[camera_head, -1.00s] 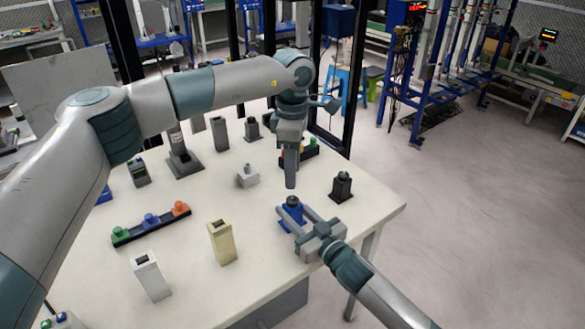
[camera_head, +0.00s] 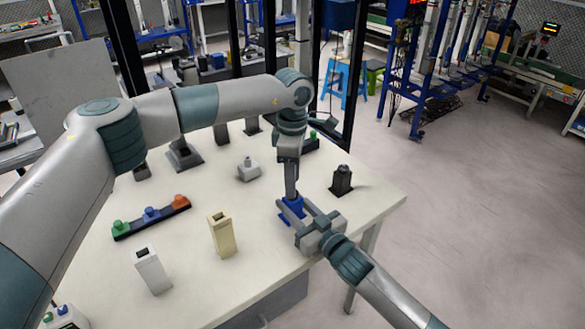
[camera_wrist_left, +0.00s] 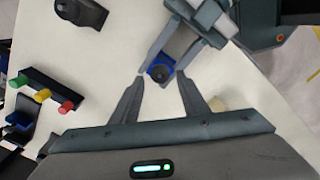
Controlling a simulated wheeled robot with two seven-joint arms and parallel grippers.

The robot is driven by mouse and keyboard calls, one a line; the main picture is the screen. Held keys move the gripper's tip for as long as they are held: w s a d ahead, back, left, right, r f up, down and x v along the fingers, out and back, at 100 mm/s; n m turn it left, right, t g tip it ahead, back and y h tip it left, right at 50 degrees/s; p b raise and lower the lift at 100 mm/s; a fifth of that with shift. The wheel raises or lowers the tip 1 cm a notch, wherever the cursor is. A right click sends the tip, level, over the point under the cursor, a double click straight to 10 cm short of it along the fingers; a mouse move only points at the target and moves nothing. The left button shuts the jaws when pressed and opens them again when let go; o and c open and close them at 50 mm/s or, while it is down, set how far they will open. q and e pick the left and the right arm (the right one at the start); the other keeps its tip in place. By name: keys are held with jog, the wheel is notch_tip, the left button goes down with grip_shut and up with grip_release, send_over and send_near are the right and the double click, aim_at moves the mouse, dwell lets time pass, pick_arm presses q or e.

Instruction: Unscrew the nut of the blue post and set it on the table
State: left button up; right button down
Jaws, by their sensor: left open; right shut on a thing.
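The blue post (camera_head: 289,217) stands near the table's right front edge. My right gripper (camera_head: 296,213) is shut on it, one finger on each side. My left gripper (camera_head: 291,194) points straight down at the post's top from above. In the left wrist view, the dark round nut (camera_wrist_left: 160,73) sits on the blue post (camera_wrist_left: 152,67). The open left fingers (camera_wrist_left: 161,77) lie on either side of the nut, with a visible gap to it. In the head view the left gripper hides the nut.
On the table (camera_head: 270,255) stand a black post (camera_head: 341,181), a grey post (camera_head: 248,171), a beige block (camera_head: 222,236), a white block (camera_head: 151,270) and a dark rack with coloured knobs (camera_head: 151,218).

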pick_arm(q)
jog(key=shift+f, duration=1.35)
grip_shut()
jog(key=n, duration=0.6)
jog(key=shift+r, duration=0.5)
jog(key=shift+r, duration=0.35)
